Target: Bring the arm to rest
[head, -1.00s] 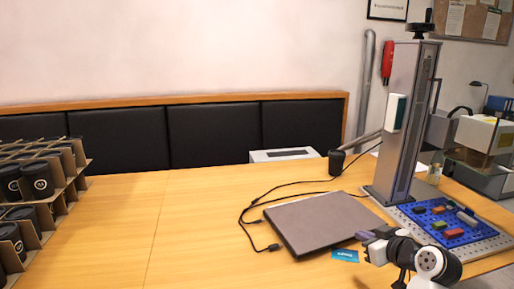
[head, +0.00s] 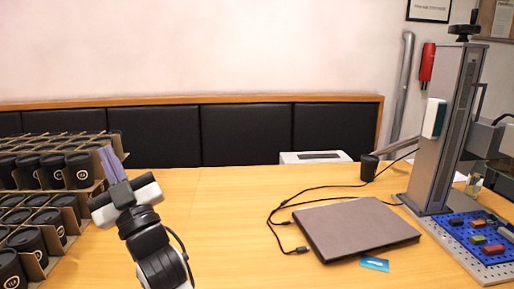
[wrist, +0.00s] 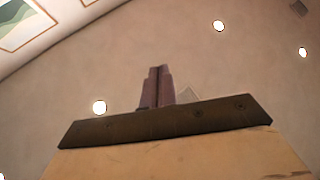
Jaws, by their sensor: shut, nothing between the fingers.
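My gripper (head: 110,164) is raised over the left part of the table in the head view, pointing up, in front of the crates of black cups. Its fingers are together with nothing between them. In the wrist view the closed fingers (wrist: 157,88) stand up against the ceiling with its round lamps. My arm comes up from the bottom edge of the head view and holds nothing.
Cardboard crates of black cups (head: 50,210) stand at the left, near my arm. A grey laptop (head: 350,230), cables and a blue card (head: 374,264) lie to the right. The laser marker (head: 447,130) stands at far right. The table's middle (head: 235,225) is clear.

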